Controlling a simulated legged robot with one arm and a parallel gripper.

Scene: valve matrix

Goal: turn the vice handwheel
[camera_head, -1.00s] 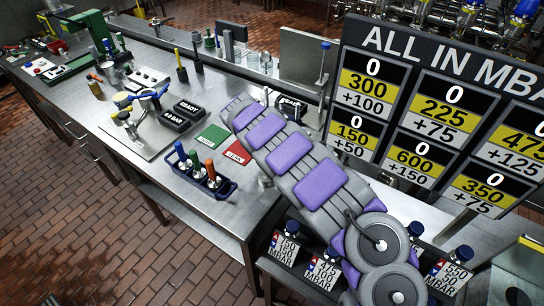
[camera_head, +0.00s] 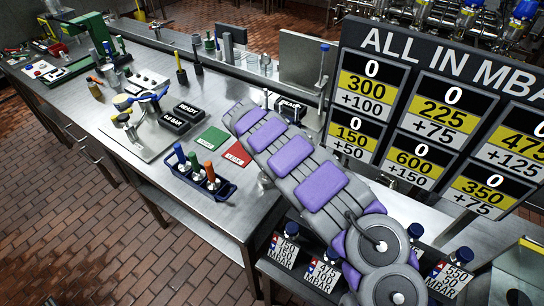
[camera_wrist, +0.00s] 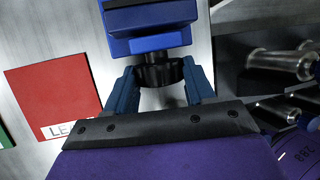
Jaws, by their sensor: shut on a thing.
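In the wrist view, the black ridged vice handwheel (camera_wrist: 160,76) sits just below the blue vice body (camera_wrist: 150,18). My gripper (camera_wrist: 161,82) has its two blue fingers on either side of the handwheel and is shut on it.
A red card (camera_head: 236,154) and a green card (camera_head: 212,138) lie beside the arm. A dark blue tray (camera_head: 204,186) holds coloured-handled tools at the bench's front edge. A large sign board (camera_head: 430,110) stands close right of the arm. Metal cylinders (camera_wrist: 285,65) show right of the gripper.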

